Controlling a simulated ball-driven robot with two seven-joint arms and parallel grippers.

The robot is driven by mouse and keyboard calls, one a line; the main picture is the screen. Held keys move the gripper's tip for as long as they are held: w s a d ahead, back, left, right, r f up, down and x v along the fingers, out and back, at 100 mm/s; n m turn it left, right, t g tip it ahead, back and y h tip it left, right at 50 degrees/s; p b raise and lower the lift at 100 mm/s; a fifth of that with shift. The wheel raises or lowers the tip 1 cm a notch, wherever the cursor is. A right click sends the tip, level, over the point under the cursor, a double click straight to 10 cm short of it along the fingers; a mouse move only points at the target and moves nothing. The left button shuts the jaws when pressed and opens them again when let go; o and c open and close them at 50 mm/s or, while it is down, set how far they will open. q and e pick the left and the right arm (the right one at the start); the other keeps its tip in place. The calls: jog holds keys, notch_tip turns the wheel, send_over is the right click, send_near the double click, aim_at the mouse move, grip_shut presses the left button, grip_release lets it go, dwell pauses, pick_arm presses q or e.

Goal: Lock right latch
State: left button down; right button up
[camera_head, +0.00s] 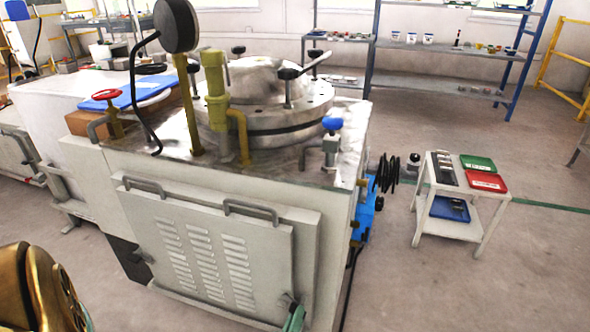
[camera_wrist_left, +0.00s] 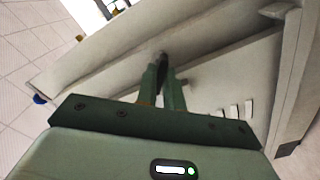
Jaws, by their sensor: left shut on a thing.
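The machine's grey front panel (camera_head: 215,255) with vent slots sits flat in place in the head view. The right latch (camera_head: 287,298) is a small dark handle at its lower right. The left latch (camera_head: 143,255) is at its lower left. My left gripper (camera_head: 295,318), green, is at the right latch by the bottom edge of the head view. In the left wrist view, the left gripper's fingers (camera_wrist_left: 165,85) are shut on the dark right latch (camera_wrist_left: 162,58), which they partly hide. The latch's exact angle is hard to tell. My right gripper is not in view.
Two bar handles (camera_head: 250,210) stick out from the panel's top edge. A blue device (camera_head: 365,215) with cables is on the machine's right side. A white cart (camera_head: 458,195) with trays stands farther right. The floor between the machine and the cart is open.

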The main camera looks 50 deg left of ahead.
pick_arm(q)
jog(key=shift+s+f+n, duration=0.1)
jog(key=shift+f+n, duration=0.05)
jog(key=shift+n, duration=1.85)
jog(key=shift+s+f+n, duration=0.1)
jog(key=shift+n, duration=1.9)
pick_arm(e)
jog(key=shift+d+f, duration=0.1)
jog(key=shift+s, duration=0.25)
pick_arm(q)
jog(key=c, duration=1.5)
grip_release()
jog(key=shift+w, duration=0.1)
